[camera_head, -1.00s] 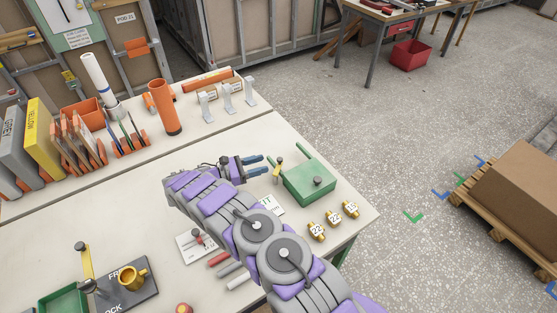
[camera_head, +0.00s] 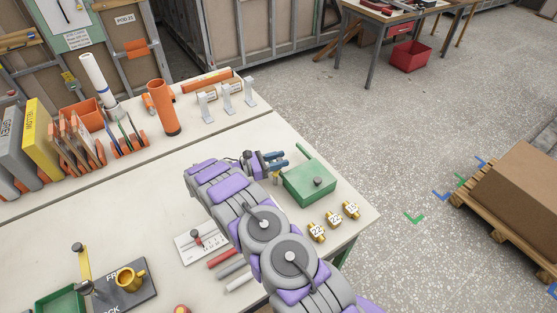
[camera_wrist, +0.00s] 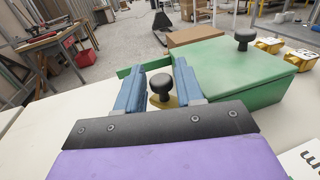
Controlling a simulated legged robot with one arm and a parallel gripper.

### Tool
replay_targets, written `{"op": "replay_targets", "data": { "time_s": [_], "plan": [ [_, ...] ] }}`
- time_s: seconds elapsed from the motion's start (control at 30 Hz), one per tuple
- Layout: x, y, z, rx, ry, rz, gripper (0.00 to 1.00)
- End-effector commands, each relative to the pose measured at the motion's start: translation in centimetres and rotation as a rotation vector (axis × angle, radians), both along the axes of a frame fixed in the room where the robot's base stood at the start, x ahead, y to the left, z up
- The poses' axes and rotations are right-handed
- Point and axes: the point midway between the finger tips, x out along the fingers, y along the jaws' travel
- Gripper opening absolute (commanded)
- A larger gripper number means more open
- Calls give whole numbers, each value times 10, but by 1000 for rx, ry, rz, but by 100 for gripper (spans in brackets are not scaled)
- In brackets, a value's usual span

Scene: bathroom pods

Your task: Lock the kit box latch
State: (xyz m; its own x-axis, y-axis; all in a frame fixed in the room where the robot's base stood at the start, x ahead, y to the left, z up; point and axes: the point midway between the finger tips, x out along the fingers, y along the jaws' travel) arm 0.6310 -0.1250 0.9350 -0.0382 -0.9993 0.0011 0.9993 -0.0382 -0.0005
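The green kit box (camera_head: 309,183) stands on the white table, lid down, with a black knob on top; it also shows in the wrist view (camera_wrist: 228,72). A brass latch with a black knob (camera_wrist: 162,86) is at the box's near side in the wrist view. My gripper (camera_head: 281,158) is at the box's left side in the head view, where it hides the latch. In the wrist view its two blue fingers (camera_wrist: 159,88) are apart, one on each side of the latch knob. I cannot tell whether they touch it.
A white card with a small lever (camera_head: 201,242) and coloured rods (camera_head: 229,266) lie near my arm. Left is a brass mug (camera_head: 130,279) on a dark pad.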

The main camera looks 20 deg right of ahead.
Motion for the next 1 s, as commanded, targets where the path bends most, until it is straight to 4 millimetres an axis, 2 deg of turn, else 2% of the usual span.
{"op": "replay_targets", "data": {
  "time_s": [0.07,0.37,0.63,1.0],
  "plan": [
    [0,0,0,0,0,0,29],
    [0,0,0,0,0,0,0],
    [0,-2,0,-3,-2,-25,0],
    [-4,-7,-1,-2,-6,-186,0]
  ]
}}
